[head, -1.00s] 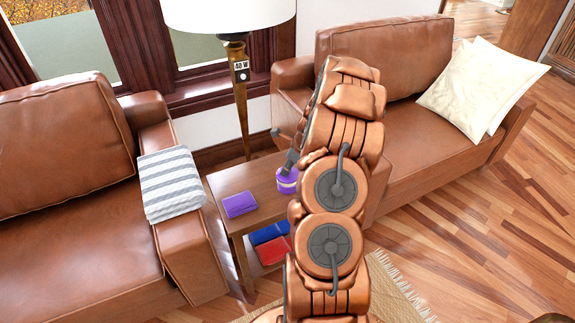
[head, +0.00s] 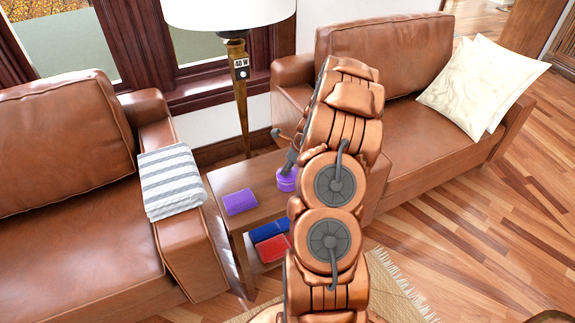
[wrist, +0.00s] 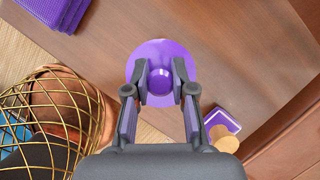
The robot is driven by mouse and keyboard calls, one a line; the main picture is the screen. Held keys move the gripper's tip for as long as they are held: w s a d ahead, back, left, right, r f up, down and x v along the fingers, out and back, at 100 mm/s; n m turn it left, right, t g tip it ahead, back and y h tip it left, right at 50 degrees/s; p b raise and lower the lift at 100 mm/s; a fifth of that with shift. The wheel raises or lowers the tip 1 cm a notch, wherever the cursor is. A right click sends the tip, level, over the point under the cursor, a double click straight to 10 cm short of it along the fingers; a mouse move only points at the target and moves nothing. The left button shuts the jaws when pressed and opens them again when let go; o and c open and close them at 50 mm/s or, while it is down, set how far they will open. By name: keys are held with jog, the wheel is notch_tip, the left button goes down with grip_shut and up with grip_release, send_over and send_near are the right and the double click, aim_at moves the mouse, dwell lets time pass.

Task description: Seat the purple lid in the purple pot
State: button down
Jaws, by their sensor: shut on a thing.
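The purple lid (wrist: 134,68) shows in the wrist view as a round disc with a central knob (wrist: 160,82). My gripper (wrist: 160,84) is shut on the knob, one finger on each side. In the head view my gripper's end (head: 289,162) points down at the purple pot (head: 287,183) on the wooden side table. The lid is at the pot's top there, and I cannot tell whether it is fully down or level. In the wrist view the lid hides the pot beneath it.
A purple square item with tan round parts (wrist: 222,125) and a gold wire basket (wrist: 55,105) show in the wrist view. A lamp (head: 240,95) stands behind; sofas flank the table.

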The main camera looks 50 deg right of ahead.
jog(key=shift+f, duration=0.45)
jog(key=c, duration=0.9)
grip_release()
jog(key=shift+r, duration=0.1)
jog(key=v, duration=1.2)
